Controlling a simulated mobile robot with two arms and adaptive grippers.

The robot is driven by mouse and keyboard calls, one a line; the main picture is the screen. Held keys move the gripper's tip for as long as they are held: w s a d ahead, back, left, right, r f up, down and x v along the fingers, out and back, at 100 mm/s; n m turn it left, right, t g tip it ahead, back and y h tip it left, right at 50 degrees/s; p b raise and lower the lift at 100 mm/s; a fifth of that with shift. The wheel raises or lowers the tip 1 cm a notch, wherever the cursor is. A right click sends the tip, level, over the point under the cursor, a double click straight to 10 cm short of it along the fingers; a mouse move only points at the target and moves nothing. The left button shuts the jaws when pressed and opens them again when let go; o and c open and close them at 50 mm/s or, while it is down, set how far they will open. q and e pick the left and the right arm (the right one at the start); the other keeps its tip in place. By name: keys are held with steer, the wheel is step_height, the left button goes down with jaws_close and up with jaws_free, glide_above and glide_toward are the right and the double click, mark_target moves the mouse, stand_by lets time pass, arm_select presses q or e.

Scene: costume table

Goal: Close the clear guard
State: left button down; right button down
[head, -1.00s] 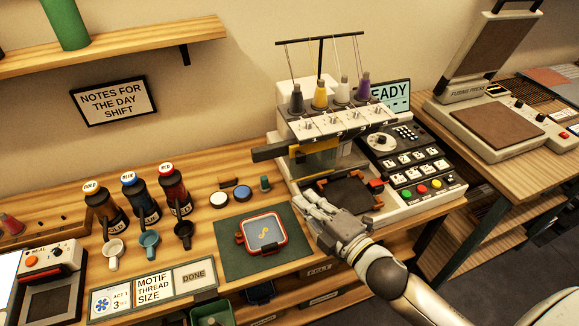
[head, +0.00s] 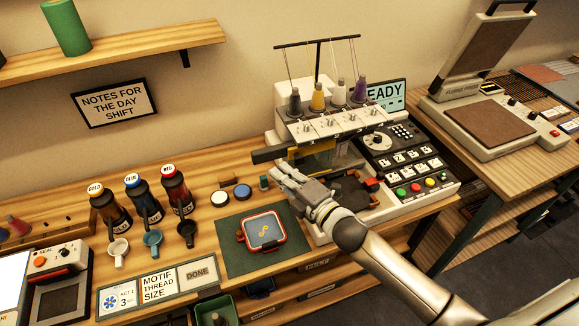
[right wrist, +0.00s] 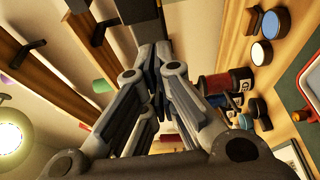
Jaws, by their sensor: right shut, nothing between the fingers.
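The embroidery machine (head: 335,125) stands on the wooden table. Its clear guard (head: 322,161) shows as a see-through panel below the needle head, by a dark and yellow bar (head: 268,155); its exact angle is hard to tell. My right gripper (head: 279,173) is shut and empty, just below the bar's left end and in front of the machine's left side. Whether it touches the bar or guard cannot be told. The shut fingers (right wrist: 155,65) also show in the right wrist view, where the guard is not visible. My left gripper is not in view.
A red-rimmed hoop (head: 262,230) lies on a green mat (head: 232,258) left of my right forearm. Thread bottles (head: 143,198), small cups and round tins (head: 242,192) stand further left. The control panel (head: 405,160) is right of the needle head. A press (head: 485,125) stands at far right.

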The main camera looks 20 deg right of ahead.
mark_target(305, 152)
steer(key=shift+d, duration=1)
steer(key=d, duration=0.8)
steer(key=shift+w, duration=0.1)
steer(key=shift+r, duration=0.1)
